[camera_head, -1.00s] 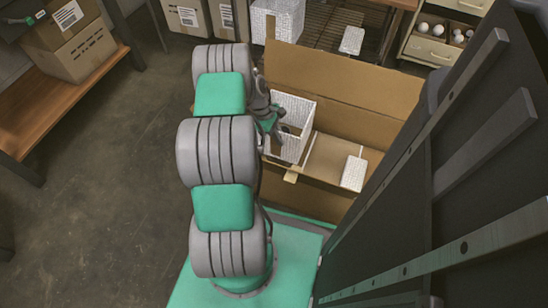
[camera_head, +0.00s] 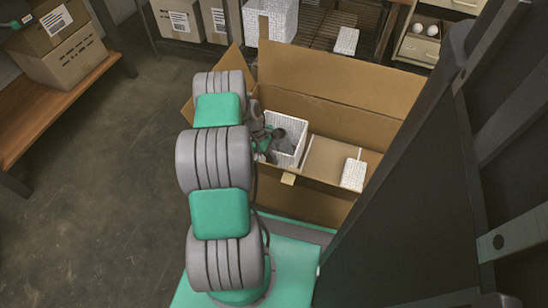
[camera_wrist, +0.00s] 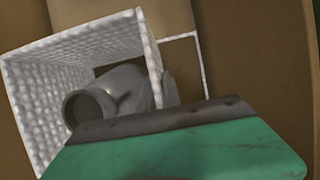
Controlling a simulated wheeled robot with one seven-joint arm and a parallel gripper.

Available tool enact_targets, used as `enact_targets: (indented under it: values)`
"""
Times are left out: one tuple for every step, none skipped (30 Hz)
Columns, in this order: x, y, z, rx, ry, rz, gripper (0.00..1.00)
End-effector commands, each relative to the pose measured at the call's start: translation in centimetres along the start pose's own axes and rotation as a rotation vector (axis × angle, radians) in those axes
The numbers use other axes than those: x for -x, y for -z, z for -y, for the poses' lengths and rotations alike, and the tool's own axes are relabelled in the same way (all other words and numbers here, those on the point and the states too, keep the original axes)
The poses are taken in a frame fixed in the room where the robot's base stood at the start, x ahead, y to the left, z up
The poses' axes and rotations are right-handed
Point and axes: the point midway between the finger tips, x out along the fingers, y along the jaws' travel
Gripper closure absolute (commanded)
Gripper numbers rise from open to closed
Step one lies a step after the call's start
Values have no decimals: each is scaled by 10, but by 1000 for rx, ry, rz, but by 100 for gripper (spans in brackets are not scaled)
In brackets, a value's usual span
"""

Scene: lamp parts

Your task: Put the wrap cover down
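The wrap cover (camera_head: 297,128) is a white, textured, open-topped sleeve. It stands at the left end inside the open cardboard box, around a grey part (camera_head: 287,141). In the wrist view the cover (camera_wrist: 92,42) fills the left side, with the grey part (camera_wrist: 105,100) and its round hollow end inside it. My gripper (camera_head: 266,143) is at the cover's left and near side and appears shut on its near wall. One green finger with a dark edge hides that wall in the wrist view, so the contact itself is hidden.
The cardboard box (camera_head: 340,78) has raised flaps around the cover. A white wrapped block (camera_head: 353,174) lies on its right part. A dark panel (camera_head: 440,140) rises close on the right. A larger white wrapped box (camera_head: 270,20) stands on the rack behind. Open floor is at left.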

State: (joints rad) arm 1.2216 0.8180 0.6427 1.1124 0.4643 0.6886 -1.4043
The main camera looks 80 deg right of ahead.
Motion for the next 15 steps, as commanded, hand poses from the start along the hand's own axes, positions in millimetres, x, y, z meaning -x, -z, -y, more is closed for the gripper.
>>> enact_targets:
  values:
    - [1, 0, 0, 0, 0, 0, 87]
    - [1, 0, 0, 0, 0, 0, 84]
    - [1, 0, 0, 0, 0, 0, 81]
    - [1, 0, 0, 0, 0, 0, 79]
    - [1, 0, 0, 0, 0, 0, 76]
    - [1, 0, 0, 0, 0, 0, 73]
    - [1, 0, 0, 0, 0, 0, 72]
    - [1, 0, 0, 0, 0, 0, 72]
    - [1, 0, 0, 0, 0, 0, 72]
    - [1, 0, 0, 0, 0, 0, 72]
    - [1, 0, 0, 0, 0, 0, 72]
    - [1, 0, 0, 0, 0, 0, 72]
    - [1, 0, 0, 0, 0, 0, 72]
    - [3, -1, 0, 0, -1, 0, 72]
    - [6, -2, 0, 0, -1, 0, 72]
